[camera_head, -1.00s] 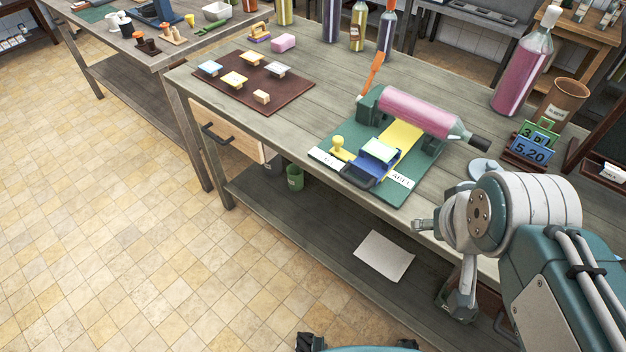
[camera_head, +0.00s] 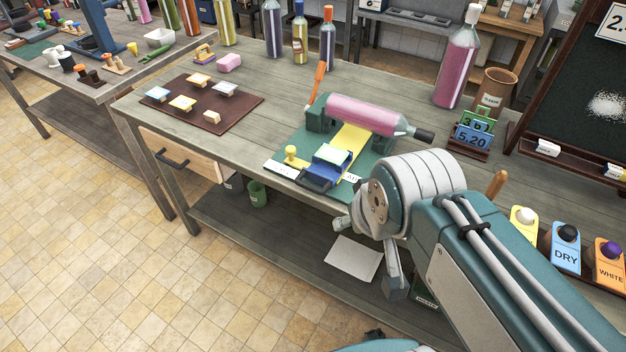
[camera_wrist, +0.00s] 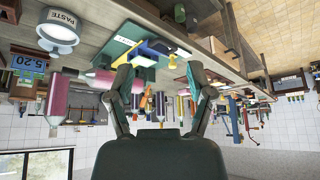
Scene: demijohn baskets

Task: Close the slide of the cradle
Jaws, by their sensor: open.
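The cradle (camera_head: 319,117) stands on a green board (camera_head: 286,146) on the near bench, with a pink bottle (camera_head: 360,114) lying in it, neck to the right. A yellow strip (camera_head: 351,138) runs from under the bottle to the blue slide (camera_head: 328,165), which sits toward the bench's front edge, apart from the bottle. The slide has a dark front handle (camera_head: 314,183). In the wrist view, upside down, the board (camera_wrist: 116,43) and slide (camera_wrist: 151,50) show beyond my gripper (camera_wrist: 163,78). My gripper is open and empty, in front of the bench, clear of the cradle.
A yellow stamp (camera_head: 290,154) stands on the board's left. A brown mat (camera_head: 230,120) with small blocks lies further left. Price cards (camera_head: 474,138) and an upright pink bottle (camera_head: 457,58) stand right. A lower shelf (camera_head: 260,232) runs beneath the bench.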

